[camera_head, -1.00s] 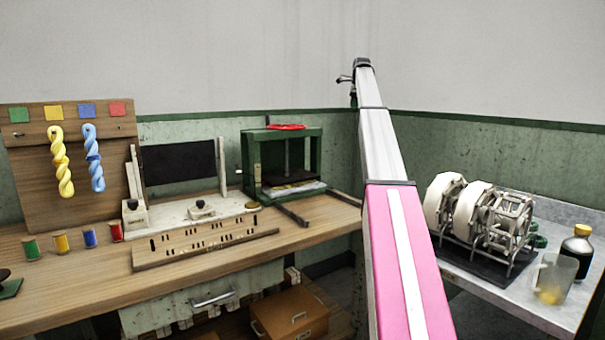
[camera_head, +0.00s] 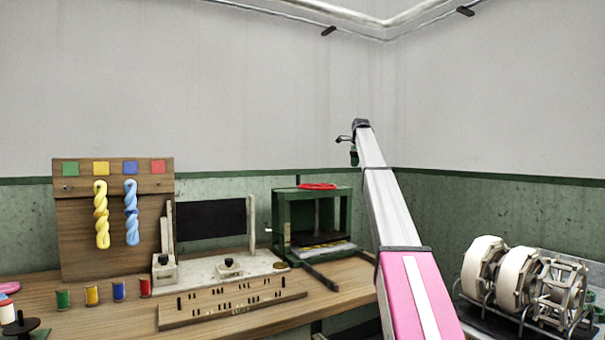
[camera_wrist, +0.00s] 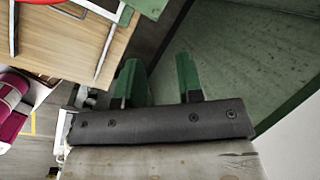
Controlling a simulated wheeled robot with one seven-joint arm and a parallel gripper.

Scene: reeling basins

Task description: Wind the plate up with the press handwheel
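The press is a green frame (camera_head: 346,222) at the right end of the wooden bench. Its red handwheel (camera_head: 317,186) lies flat on top. A dark plate (camera_head: 318,240) shows low inside the frame, just above a pale layer; whether they touch I cannot tell. My gripper (camera_head: 350,145) is raised above and to the right of the press, apart from the handwheel. In the wrist view its two green fingers (camera_wrist: 158,75) stand apart with nothing between them. Part of the press frame (camera_wrist: 145,6) and a red curved edge (camera_wrist: 12,28) show at the upper left there.
The wooden bench (camera_head: 345,285) holds a slotted board (camera_head: 232,303), several thread spools (camera_head: 91,295) and a rack with yellow and blue skeins (camera_head: 131,215). A reeling machine (camera_head: 515,280) stands on the right counter. Green-and-grey walls meet behind my arm. Air above the press is clear.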

